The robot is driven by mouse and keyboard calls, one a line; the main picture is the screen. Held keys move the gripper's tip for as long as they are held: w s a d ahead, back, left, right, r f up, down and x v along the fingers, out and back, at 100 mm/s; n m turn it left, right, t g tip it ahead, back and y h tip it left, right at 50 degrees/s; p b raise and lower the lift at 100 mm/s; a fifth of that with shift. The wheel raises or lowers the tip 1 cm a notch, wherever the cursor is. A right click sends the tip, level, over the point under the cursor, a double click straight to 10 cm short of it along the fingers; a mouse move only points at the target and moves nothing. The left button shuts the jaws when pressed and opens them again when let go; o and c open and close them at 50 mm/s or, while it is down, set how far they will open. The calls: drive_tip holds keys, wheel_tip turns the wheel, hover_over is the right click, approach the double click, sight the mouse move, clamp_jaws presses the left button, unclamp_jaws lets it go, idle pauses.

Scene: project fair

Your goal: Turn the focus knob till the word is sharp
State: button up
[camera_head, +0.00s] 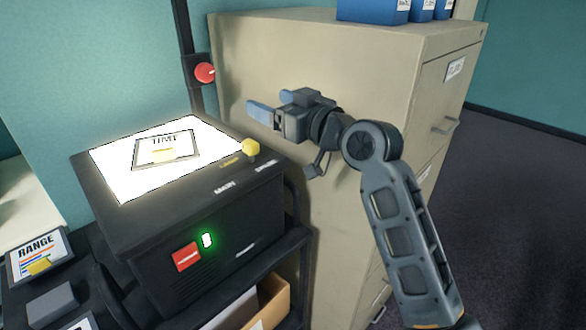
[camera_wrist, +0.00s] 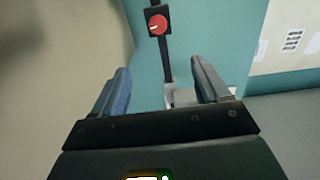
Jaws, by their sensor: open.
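The focus knob is most likely the red round knob (camera_head: 205,72) on the dark upright post (camera_head: 187,40) behind the projector; a white mark shows on the knob (camera_wrist: 158,24) in the wrist view. The black overhead projector (camera_head: 205,235) has a brightly lit top with a framed card reading TIME (camera_head: 165,147) on it. My gripper (camera_head: 262,111) is open and empty, right of the post and below the knob, beside the cabinet. Its two fingers (camera_wrist: 160,92) show apart in the wrist view, with the knob beyond them. The projected word is in neither view.
A beige filing cabinet (camera_head: 310,50) stands close behind my gripper, with blue binders (camera_head: 372,10) on top. A yellow knob (camera_head: 251,147) sits at the projector's right corner. A RANGE card (camera_head: 38,255) lies at lower left. A cardboard box (camera_head: 262,300) is on the shelf below. Open floor lies right.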

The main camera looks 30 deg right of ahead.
drive_tip(key=s+f, duration=0.2)
drive_tip(key=f, duration=0.1)
drive_tip(key=s+f+m+h+b, duration=0.1)
drive_tip(key=s+f, duration=0.1)
drive_tip(key=f, duration=0.1)
drive_tip(key=s+a+f+m, duration=0.1)
drive_tip(key=s+f, duration=0.1)
drive_tip(key=f, duration=0.1)
drive_tip(key=shift+f+h, duration=0.15)
drive_tip(key=shift+h, duration=0.15)
drive_tip(key=shift+s, duration=0.1)
drive_tip(key=s+a+f+m+h, duration=0.1)
drive_tip(key=s+f, duration=0.4)
drive_tip(key=s, duration=0.3)
drive_tip(key=s+f+m+g+h, duration=0.1)
drive_tip(key=s+f+m+h, duration=0.1)
drive_tip(key=s+f, duration=0.35)
drive_tip(key=s+a+f+m+h, duration=0.1)
drive_tip(key=s+f, duration=0.3)
drive_tip(key=s, duration=0.6)
drive_tip(key=s+d+r+n, duration=0.1)
drive_tip(key=s+r, duration=0.1)
drive_tip(key=s, duration=0.9)
drive_tip(key=s+d+r+n+g, duration=0.1)
drive_tip(key=s+r, duration=0.1)
drive_tip(key=s, duration=0.9)
drive_tip(key=shift+r+g, duration=0.15)
drive_tip(key=shift+g, duration=0.15)
